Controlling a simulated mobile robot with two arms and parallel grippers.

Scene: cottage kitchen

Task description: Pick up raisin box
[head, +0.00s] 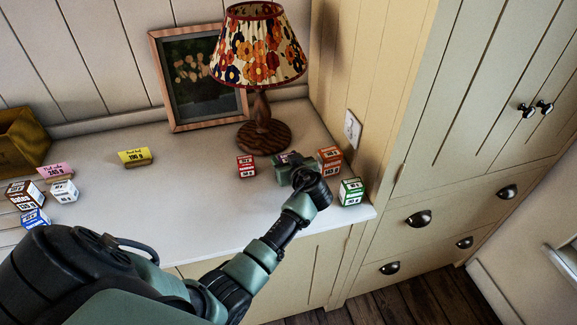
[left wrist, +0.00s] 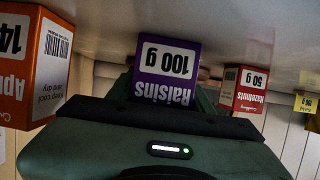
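The raisin box, purple with a white "100 g" label, shows upside down in the left wrist view (left wrist: 166,70). In the head view my left gripper (head: 297,168) is low over the counter's right part, in front of the lamp, and mostly covers the box. In the left wrist view green finger parts lie on both sides of the box, so it is between the fingers. Whether they press on it cannot be told. My right gripper is in neither view.
An orange apricot box (head: 329,160) and a green box (head: 351,191) stand close right of my left gripper. A red hazelnut box (head: 246,166) stands left of it. The lamp (head: 264,137) is behind. The counter's middle (head: 180,200) is clear.

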